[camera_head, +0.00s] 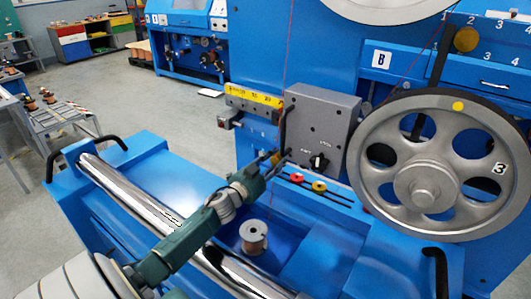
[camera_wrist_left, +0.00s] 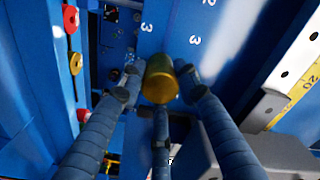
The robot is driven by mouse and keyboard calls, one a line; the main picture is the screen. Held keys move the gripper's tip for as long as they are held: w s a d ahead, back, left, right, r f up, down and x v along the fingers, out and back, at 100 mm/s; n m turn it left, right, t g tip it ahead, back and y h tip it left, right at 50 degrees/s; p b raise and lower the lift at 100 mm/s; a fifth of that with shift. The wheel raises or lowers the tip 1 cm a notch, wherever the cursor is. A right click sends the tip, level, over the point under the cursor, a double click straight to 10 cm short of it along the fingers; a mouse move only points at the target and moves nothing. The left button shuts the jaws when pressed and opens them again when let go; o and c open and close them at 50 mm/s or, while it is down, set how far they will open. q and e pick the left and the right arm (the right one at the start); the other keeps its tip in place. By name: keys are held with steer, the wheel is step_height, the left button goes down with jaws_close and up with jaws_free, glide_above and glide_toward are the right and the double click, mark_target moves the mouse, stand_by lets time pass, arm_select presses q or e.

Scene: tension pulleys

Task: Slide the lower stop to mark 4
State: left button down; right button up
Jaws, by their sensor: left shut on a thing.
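My left gripper (camera_head: 279,158) reaches in from the left in the head view, its fingers beside the lower left of the grey control box. In the left wrist view the fingers (camera_wrist_left: 160,88) close around a brass cylindrical knob (camera_wrist_left: 160,77), with a finger on each side and one below. The knob is in front of a blue panel with white digits (camera_wrist_left: 147,27), including two 3s. My right gripper is not in view.
The grey box (camera_head: 322,120) stands close by the gripper. A red knob (camera_head: 297,178) and a yellow knob (camera_head: 319,186) sit on slots below it. A large grey wheel (camera_head: 425,192) is on the right. A yellow scale (camera_head: 252,95) is behind.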

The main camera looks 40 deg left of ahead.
arm_select(q)
steer(key=shift+d+f, duration=0.1)
steer(key=shift+d, duration=0.15)
steer(key=c, duration=1.5)
jaws_free()
steer(key=shift+o, duration=1.2)
steer(key=s+d, duration=0.1)
steer(key=s, duration=1.1)
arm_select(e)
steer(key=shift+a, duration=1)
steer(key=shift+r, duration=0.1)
